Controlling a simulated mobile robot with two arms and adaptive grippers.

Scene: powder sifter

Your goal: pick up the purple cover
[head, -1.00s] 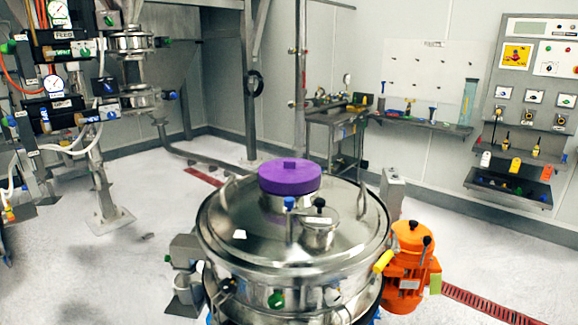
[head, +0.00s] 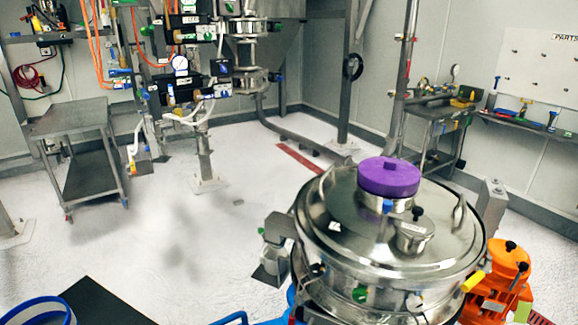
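The purple cover (head: 389,176) is a round cap with a small raised block on top. It sits on the short neck in the lid of the shiny steel sifter (head: 345,262), right of the middle in the head view. The sifter's lid also bears a smaller capped port with a black knob (head: 417,214) in front of the cover. Neither of my grippers is in view, and nothing touches the cover.
An orange motor (head: 505,270) is at the sifter's right side. A grey cart (head: 75,125) stands at the left, and a steel bench (head: 440,120) at the back right. A blue-rimmed container (head: 40,310) shows at the lower left.

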